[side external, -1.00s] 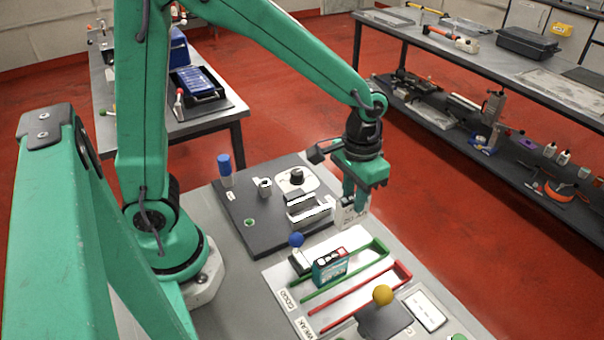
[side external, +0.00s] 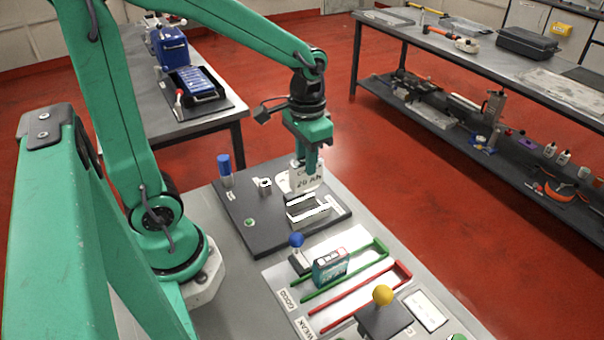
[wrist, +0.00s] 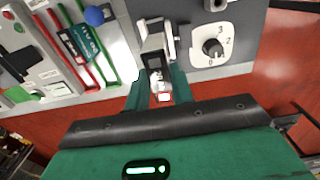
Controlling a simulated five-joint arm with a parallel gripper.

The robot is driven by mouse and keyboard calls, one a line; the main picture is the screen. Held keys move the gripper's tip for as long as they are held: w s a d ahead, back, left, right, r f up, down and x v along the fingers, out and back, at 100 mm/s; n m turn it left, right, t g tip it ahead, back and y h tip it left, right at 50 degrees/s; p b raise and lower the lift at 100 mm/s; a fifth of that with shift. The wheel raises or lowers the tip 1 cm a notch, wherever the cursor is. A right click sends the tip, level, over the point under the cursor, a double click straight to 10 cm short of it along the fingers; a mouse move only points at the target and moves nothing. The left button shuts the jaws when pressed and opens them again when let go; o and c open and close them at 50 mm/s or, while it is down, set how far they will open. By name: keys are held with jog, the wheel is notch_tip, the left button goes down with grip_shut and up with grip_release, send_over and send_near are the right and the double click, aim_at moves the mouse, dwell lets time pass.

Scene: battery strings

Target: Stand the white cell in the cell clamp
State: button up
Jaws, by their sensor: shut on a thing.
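The white cell (side external: 306,182), with dark "20 Ah" lettering, is upright between the fingers of my gripper (side external: 308,160). My gripper is shut on it, and its fingers hide the cell's upper sides. In the side view the cell shows just behind and above the cell clamp (side external: 308,208), a grey and white block on the dark board. In the wrist view the cell's top (wrist: 160,88) is between the fingertips, with the clamp (wrist: 155,42) just beyond it. I cannot tell how high the cell's lower end is over the board.
A dial plate (side external: 290,182) is on the dark board (side external: 262,232) by the cell. A blue-capped post (side external: 225,168) stands at the board's left. A teal cell (side external: 330,267) stands at the green rail, near a blue knob (side external: 296,240). A red rail and yellow knob (side external: 382,294) are nearer.

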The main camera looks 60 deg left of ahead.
aim_at(306, 189)
jog(key=shift+f, duration=0.15)
jog(key=shift+f, duration=4.15)
jog(key=shift+f, duration=0.2)
jog(key=o, duration=1.1)
jog(key=shift+c, duration=0.2)
jog(key=shift+r, duration=0.15)
jog(key=shift+r, duration=3.75)
jog(key=shift+r, duration=0.15)
